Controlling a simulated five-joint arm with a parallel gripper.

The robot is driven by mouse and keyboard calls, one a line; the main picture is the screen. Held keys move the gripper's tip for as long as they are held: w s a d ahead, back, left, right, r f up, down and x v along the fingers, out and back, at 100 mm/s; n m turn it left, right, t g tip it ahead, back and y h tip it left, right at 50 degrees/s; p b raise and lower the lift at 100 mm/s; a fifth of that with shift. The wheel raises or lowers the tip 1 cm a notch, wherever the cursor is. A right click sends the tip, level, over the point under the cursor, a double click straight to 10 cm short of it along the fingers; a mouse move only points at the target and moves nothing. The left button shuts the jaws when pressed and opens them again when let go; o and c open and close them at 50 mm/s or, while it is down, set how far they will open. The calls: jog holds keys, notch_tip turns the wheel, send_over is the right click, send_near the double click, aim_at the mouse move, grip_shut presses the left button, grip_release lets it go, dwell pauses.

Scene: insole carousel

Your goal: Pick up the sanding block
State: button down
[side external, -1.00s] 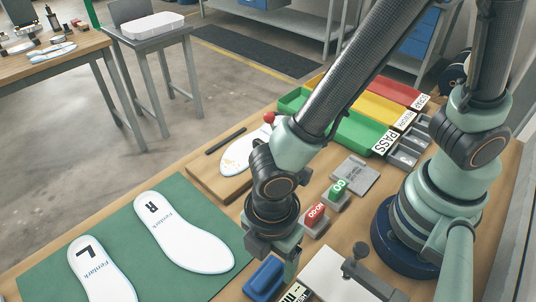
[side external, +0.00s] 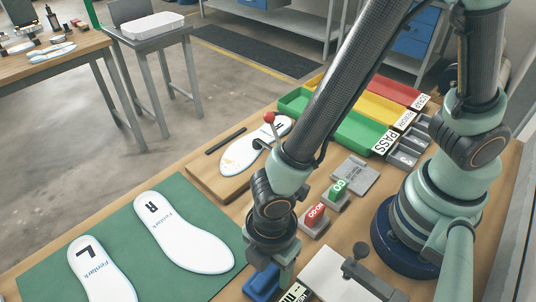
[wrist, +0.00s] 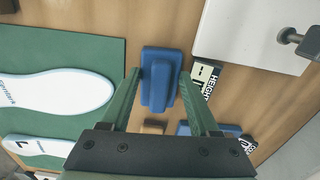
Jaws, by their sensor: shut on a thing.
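The blue sanding block (wrist: 160,80), with a raised grip along its middle, lies on the wooden bench between my two fingers in the wrist view. My gripper (wrist: 160,74) is shut on it, one green finger at each side. In the side external view the sanding block (side external: 260,284) shows at the bottom beside the green mat, partly hidden by my gripper (side external: 281,280). I cannot see it lifted clear of the bench.
A green mat (side external: 60,262) with two white insoles lies left. A HEIGHT label (wrist: 205,78) and white plate (wrist: 245,40) are close right of the block. NO-GO (side external: 315,217) and GO (side external: 338,190) blocks stand behind. Green, yellow and red trays are farther back.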

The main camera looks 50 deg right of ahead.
aim_at(271, 268)
jog(key=shift+r, duration=0.15)
notch_tip(271, 268, up, 20)
dwell(0.5)
